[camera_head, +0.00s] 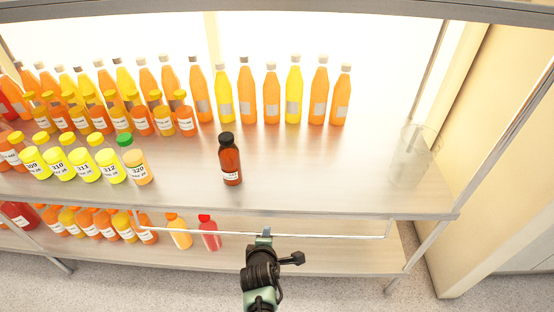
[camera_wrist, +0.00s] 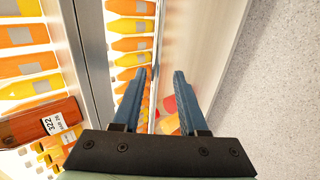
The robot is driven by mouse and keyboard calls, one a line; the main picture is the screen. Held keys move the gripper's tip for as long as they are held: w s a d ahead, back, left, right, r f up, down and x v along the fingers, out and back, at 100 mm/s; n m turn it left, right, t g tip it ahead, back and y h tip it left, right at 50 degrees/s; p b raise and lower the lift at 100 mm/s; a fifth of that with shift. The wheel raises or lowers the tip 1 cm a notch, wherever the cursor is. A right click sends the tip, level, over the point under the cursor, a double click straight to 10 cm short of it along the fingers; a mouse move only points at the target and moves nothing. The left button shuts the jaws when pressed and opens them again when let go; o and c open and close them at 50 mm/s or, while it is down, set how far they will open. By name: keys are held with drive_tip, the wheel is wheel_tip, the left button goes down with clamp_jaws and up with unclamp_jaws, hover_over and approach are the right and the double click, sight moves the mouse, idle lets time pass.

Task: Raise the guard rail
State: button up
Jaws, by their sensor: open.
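The guard rail (camera_head: 330,236) is a thin metal bar with short bent ends. It hangs low, just below the front edge of the upper shelf (camera_head: 310,204). My gripper (camera_head: 264,232) is at the rail's middle, seen from above in the head view. In the wrist view, my gripper (camera_wrist: 162,74) has its two blue fingers apart. A thin bar that looks like the rail (camera_wrist: 155,55) runs lengthwise between them, nearer the left finger. I cannot tell whether a finger touches it.
A brown bottle (camera_head: 230,160) stands alone near the shelf's front. Several juice bottles (camera_head: 245,92) line the back, and small labelled bottles (camera_head: 85,165) crowd the left. A clear beaker (camera_head: 410,155) stands at right. A red bottle (camera_head: 209,234) is on the lower shelf near my gripper.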

drive_tip(key=shift+w+f+t+b, duration=0.5)
drive_tip(key=shift+t+b, duration=0.4)
drive_tip(key=shift+b, duration=1.5)
drive_tip(key=shift+w+f+t+b, duration=0.3)
drive_tip(key=shift+w+t+b, duration=0.45)
drive_tip(key=shift+b, duration=1.6)
drive_tip(key=s+r+t+b, duration=0.2)
drive_tip(key=s+t+b, duration=0.3)
drive_tip(key=s+b, duration=0.6)
drive_tip(key=d+r+m+t+p, duration=0.1)
drive_tip(key=r+m+t+p, duration=0.2)
drive_tip(key=r, duration=1.8)
drive_tip(key=d+r+m+t+p, duration=0.2)
drive_tip(key=r+m+t+p, duration=0.2)
drive_tip(key=r, duration=1.7)
drive_tip(key=shift+w+r+m+y+p, duration=0.35)
drive_tip(key=shift+m+p, duration=0.8)
drive_tip(key=shift+m, duration=0.65)
drive_tip(key=shift+d+f, duration=0.1)
